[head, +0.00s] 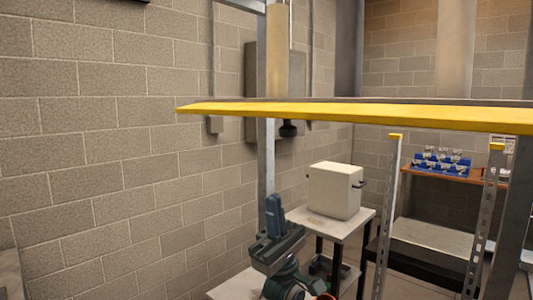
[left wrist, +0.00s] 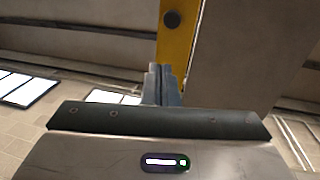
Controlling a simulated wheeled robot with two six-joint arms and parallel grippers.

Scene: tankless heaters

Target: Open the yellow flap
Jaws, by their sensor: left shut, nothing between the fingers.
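The yellow flap (head: 370,113) is a long, thin, nearly level panel seen almost edge-on across the head view, from left of centre to the right edge. My left gripper (head: 273,208) points upward below the flap, apart from it in the picture. Its fingers are together with nothing between them. In the left wrist view the shut fingers (left wrist: 162,75) point toward a yellow strip (left wrist: 178,45), probably the flap, with a dark round knob (left wrist: 172,19) on it. I cannot tell the distance between fingertips and strip. My right gripper is not in view.
A grey metal post (head: 266,160) stands behind the flap. A white box (head: 335,190) sits on a small table beyond my left gripper. Perforated uprights (head: 386,220) stand at the right. A blue rack (head: 440,163) is on a back shelf. A block wall (head: 90,170) bounds the left.

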